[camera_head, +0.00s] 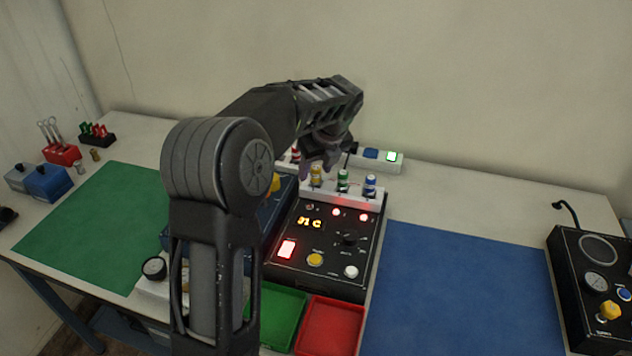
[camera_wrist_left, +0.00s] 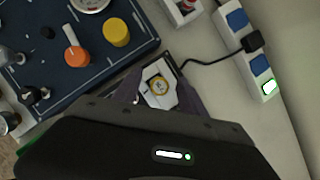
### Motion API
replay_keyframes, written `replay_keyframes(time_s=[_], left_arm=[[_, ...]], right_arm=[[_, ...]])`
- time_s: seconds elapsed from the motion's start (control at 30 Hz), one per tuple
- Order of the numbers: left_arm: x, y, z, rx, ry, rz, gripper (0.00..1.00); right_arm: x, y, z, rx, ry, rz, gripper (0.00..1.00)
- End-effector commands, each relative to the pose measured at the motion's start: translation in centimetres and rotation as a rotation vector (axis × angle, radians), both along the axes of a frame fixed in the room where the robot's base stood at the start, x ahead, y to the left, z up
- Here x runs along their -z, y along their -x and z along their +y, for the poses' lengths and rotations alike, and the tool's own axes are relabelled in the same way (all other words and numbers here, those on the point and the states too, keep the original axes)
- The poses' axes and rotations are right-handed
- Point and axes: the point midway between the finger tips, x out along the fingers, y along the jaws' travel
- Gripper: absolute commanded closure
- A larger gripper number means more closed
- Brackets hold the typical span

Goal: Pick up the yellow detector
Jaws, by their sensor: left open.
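The yellow detector (camera_head: 316,178) stands upright in the white rack at the back of the black console, with a green and a blue one to its right. A red one shows partly to its left. My left gripper (camera_head: 322,162) is open, pointing down, just above and around the top of the yellow detector. My right gripper is not in view.
The black console (camera_head: 328,240) has lit displays and knobs. A power strip (camera_head: 390,162) with a cable lies behind the rack. Green (camera_head: 278,312) and red (camera_head: 330,325) trays are in front. A blue mat (camera_head: 455,285) at right and a green mat (camera_head: 95,220) at left are clear.

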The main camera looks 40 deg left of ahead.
Motion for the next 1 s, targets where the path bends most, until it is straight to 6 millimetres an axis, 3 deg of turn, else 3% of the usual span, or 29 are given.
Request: replay_keyframes(time_s=[0.47,1.0], left_arm=[[-0.04,0.02,-0.01,0.0,0.0,0.0,0.51],[-0.05,0.03,-0.01,0.0,0.0,0.0,0.93]], right_arm=[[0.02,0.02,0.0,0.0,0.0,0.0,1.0],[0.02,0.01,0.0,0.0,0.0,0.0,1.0]])
